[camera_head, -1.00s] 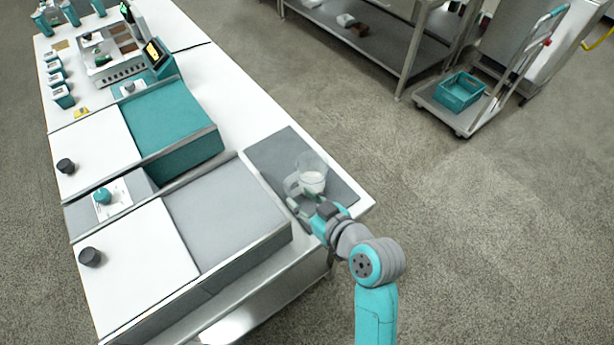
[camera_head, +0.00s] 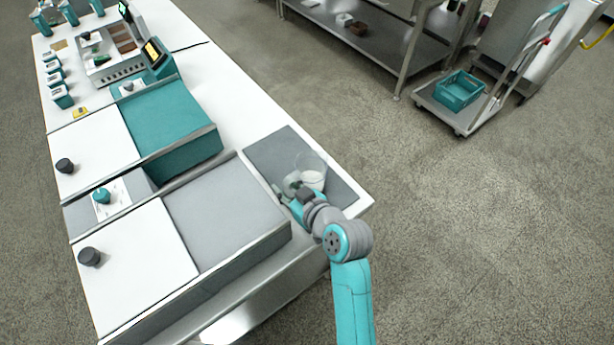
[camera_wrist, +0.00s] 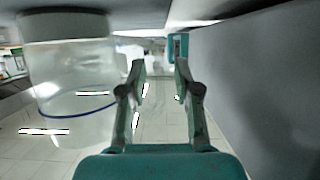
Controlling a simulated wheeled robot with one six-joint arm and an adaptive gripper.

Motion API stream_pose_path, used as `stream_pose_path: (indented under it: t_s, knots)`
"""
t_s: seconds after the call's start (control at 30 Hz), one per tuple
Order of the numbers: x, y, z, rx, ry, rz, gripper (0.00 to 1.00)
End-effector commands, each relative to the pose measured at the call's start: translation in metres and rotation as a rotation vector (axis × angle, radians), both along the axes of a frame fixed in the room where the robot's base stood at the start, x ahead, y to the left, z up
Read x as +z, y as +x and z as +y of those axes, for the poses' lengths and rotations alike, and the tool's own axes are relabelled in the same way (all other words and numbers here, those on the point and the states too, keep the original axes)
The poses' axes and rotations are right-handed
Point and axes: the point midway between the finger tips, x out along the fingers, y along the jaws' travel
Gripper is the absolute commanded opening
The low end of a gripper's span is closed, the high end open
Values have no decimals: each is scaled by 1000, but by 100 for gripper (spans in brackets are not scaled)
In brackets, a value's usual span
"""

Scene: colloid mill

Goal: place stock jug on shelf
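The stock jug (camera_head: 314,168) is clear, with pale contents in its lower part. It stands upright on a dark grey mat (camera_head: 272,151) at the near right end of the white bench. My gripper (camera_head: 293,185) is low at the jug's left side and covers the place where its handle showed earlier. In the wrist view my gripper (camera_wrist: 160,68) has its two fingers apart with a gap between them. The jug (camera_wrist: 70,95) fills the left of that view, beside the fingers, with a blue line around it. I cannot make out its handle there.
A grey-topped box unit (camera_head: 225,208) stands just left of the mat. A teal-topped unit (camera_head: 172,120) is farther back. A steel rack with a lower shelf (camera_head: 385,45) stands across the floor. A cart (camera_head: 440,108) with a teal crate (camera_head: 460,90) is right of it. Open floor lies between.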

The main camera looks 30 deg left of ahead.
Motion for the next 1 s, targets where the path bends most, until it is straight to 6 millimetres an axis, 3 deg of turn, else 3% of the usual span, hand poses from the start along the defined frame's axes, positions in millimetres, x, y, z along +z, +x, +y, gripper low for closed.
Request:
stream_pose_path:
  t_s: [0.03, 0.1, 0.57, 1.0]
  knots:
    - [0, 0, 0, 0, 0, 0, 12]
    - [0, 0, 0, 0, 0, 0, 0]
    - [7, 0, 0, 0, 2, -2, 0]
    - [81, 0, 0, 0, 3, -4, 0]
